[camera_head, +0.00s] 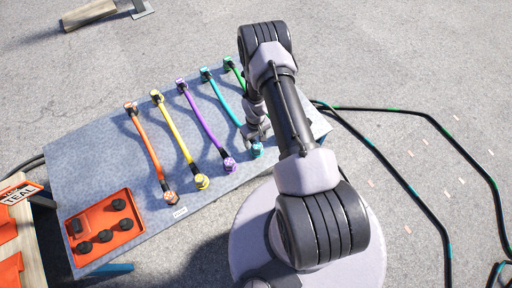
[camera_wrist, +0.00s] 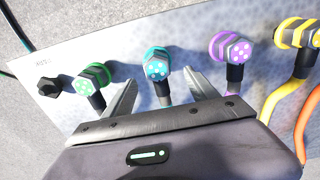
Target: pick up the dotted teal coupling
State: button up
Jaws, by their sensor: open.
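The dotted teal coupling (camera_wrist: 157,65) is at the near end of the teal cable (camera_head: 228,105). In the wrist view it shows teal with pale dots and a grey nut. My gripper (camera_wrist: 163,78) is open, with one finger on each side of the teal coupling in the picture. I cannot tell whether the fingers touch it or how far off it is. In the head view my gripper (camera_head: 258,130) is right beside the coupling (camera_head: 257,149), with the arm reaching over from the right.
A dotted green coupling (camera_wrist: 93,78) and a dotted purple one (camera_wrist: 233,48) stand close on either side. Yellow (camera_head: 201,181) and orange (camera_head: 170,196) couplings lie farther left on the grey table (camera_head: 70,165). An orange tray (camera_head: 105,225) holds several black parts.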

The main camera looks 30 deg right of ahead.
aim_at(257, 145)
jog(key=f+b, duration=0.1)
jog(key=f, duration=0.3)
jog(key=f+b, duration=0.1)
jog(key=f, duration=0.1)
jog(key=shift+s+d+f+b, duration=0.1)
jog(key=shift+d+f+b, duration=0.15)
jog(key=shift+b, duration=0.1)
jog(key=shift+r, duration=0.1)
jog(key=shift+c, duration=0.9)
grip_shut()
